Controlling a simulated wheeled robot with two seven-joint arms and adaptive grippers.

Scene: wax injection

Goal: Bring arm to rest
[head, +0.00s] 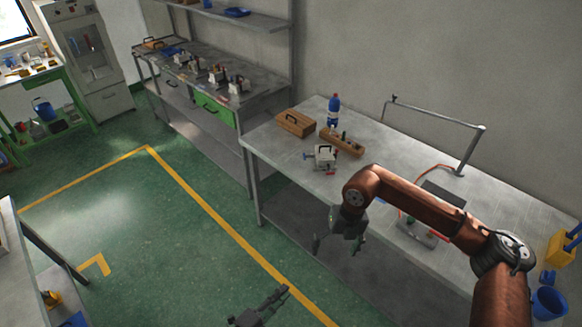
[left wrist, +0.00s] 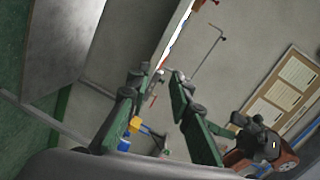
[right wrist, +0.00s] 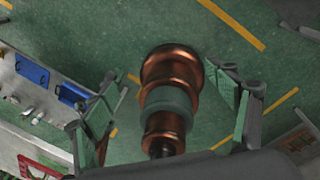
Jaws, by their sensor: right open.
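My right gripper (head: 338,246) hangs at the end of the copper-coloured arm, in front of the workbench edge. In the right wrist view its fingers (right wrist: 178,100) are wide apart with nothing held; a copper-coloured arm part of mine shows beyond them. My left gripper (head: 264,306) is low at the bottom of the head view, over the green floor. In the left wrist view its green-padded fingers (left wrist: 158,78) come close at the tips with a narrow gap. I cannot tell whether something thin lies between them.
The workbench (head: 262,150) carries a wooden box (head: 296,123), a wooden block (head: 342,142), a blue bottle (head: 334,109) and a small metal clamp device (head: 325,157). A blue bucket (head: 549,302) is at the right. A second bench (head: 238,90) stands behind. The floor at left is open.

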